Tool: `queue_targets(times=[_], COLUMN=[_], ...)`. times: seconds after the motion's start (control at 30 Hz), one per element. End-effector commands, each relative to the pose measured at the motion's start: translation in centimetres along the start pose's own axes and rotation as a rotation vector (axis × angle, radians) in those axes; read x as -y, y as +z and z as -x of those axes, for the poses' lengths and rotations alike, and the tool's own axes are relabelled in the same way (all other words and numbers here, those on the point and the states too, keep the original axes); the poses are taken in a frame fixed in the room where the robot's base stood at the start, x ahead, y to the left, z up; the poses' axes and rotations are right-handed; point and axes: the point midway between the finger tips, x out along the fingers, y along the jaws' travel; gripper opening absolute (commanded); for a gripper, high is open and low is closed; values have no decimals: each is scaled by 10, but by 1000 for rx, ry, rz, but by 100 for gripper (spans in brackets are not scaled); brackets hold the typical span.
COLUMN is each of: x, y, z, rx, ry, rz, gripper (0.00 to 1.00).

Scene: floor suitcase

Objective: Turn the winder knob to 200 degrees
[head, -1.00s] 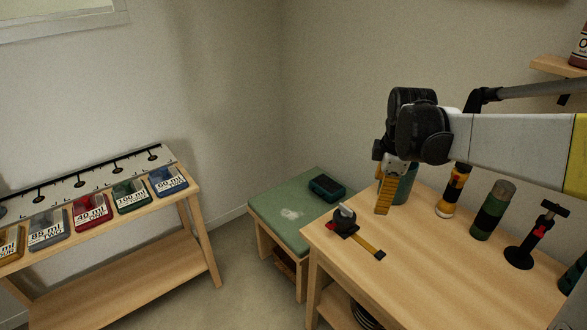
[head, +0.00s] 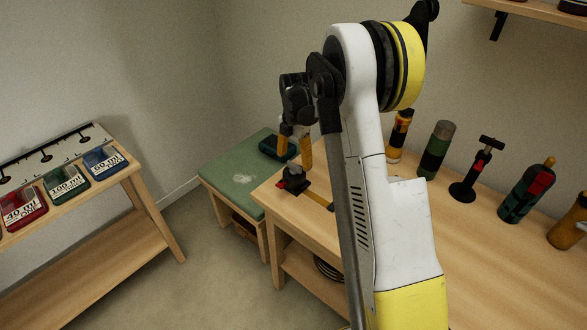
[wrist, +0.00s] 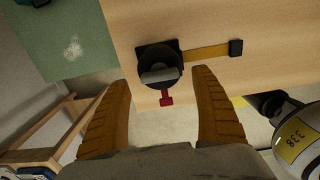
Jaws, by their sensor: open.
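The winder sits near the left front corner of the wooden table. Its dark round knob (wrist: 159,66) with a grey grip bar shows in the wrist view, and the knob also shows in the head view (head: 293,174). A red pointer (wrist: 166,98) sticks out from the knob's near side. A yellow strap (wrist: 208,51) with a black end block runs to the right from the winder. My gripper (head: 295,160) is open and empty above the winder. In the wrist view its two orange fingers (wrist: 163,90) stand apart on either side below the knob, not touching it.
A green-topped stool (head: 240,178) with a dark teal box (head: 277,148) stands left of the table (head: 268,198). Flashlights (head: 436,148) and a black stand (head: 474,172) line the table's back. A shelf with labelled bins (head: 62,181) is at the left.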

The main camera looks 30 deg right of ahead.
Motion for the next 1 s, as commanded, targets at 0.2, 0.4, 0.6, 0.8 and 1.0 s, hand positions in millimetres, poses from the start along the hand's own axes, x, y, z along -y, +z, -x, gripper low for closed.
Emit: queue_targets(times=[0.2, 0.4, 0.6, 0.8, 1.0], x=[0, 0, 0, 0, 0], y=[0, 0, 0, 0, 0], z=[-25, -27, -26, -26, -26], rx=[0, 0, 0, 0, 0], ry=[0, 0, 0, 0, 0], rz=[0, -1, -1, -1, -23], gripper=[76, 76, 52, 22, 22])
